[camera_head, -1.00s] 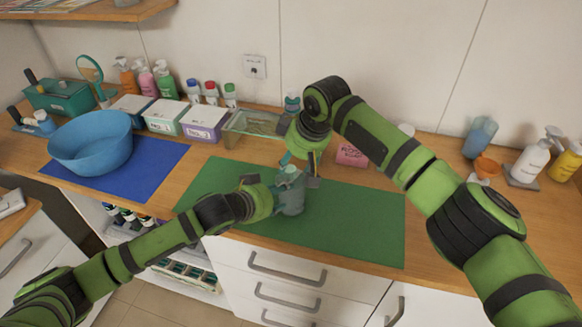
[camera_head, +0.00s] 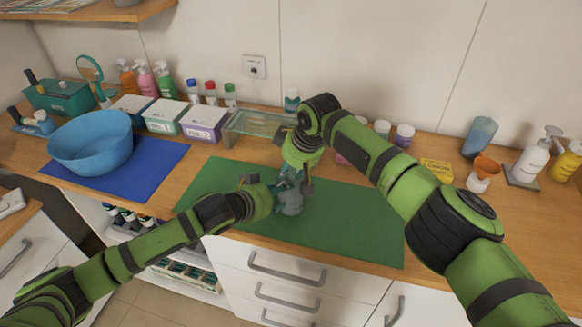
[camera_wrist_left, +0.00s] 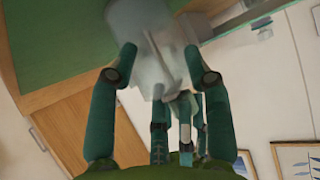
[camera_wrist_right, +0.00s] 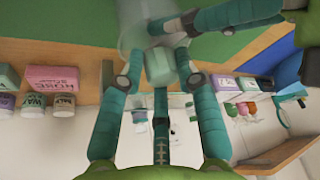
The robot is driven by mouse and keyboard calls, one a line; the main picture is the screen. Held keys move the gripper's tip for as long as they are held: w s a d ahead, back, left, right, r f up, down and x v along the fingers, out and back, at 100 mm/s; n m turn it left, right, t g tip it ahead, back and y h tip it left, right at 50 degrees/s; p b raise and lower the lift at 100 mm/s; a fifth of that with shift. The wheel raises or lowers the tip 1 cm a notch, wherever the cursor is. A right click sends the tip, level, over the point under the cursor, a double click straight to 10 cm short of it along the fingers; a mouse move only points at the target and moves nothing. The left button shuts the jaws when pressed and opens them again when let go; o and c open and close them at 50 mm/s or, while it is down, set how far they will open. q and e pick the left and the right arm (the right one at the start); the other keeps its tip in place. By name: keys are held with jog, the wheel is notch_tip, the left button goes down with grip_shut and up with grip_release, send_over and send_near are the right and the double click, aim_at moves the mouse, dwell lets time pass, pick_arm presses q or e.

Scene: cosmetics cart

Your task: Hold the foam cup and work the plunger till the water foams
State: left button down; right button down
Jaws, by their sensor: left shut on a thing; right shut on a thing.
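The translucent foam cup (camera_head: 291,207) stands over the green mat (camera_head: 350,222), partly hidden by my grippers. My left gripper (camera_head: 277,196) is shut on its side; in the left wrist view the clear cup (camera_wrist_left: 142,38) sits between the fingertips (camera_wrist_left: 160,62), with a thin plunger rod (camera_wrist_left: 162,55) visible inside. My right gripper (camera_head: 294,177) is above the cup, pointing down and shut on the plunger top. In the right wrist view the pale round plunger knob (camera_wrist_right: 160,66) is between its fingertips, with the cup just beyond. I cannot make out the water or any foam.
A blue basin (camera_head: 90,145) on a blue mat (camera_head: 160,165) stands at the left. Lidded boxes (camera_head: 205,122), a glass tray (camera_head: 258,124) and bottles line the back. A yellow box (camera_head: 437,172), an orange funnel (camera_head: 486,167) and pump bottles (camera_head: 533,158) stand right. The green mat's right part is clear.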

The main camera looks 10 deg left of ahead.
aim_at(291, 170)
jog(key=shift+a+r, duration=0.1)
jog(key=shift+a, duration=0.05)
notch_tip(291, 170, up, 5)
jog(key=shift+a+r, duration=0.15)
jog(key=shift+r, duration=0.05)
jog(key=c, duration=0.9)
grip_release()
jog(key=shift+c, duration=0.2)
jog(key=shift+s+d+r, duration=0.1)
jog(key=shift+d+r, duration=0.1)
jog(key=shift+d, duration=0.05)
jog(key=v, duration=1.1)
jog(key=shift+r, duration=0.25)
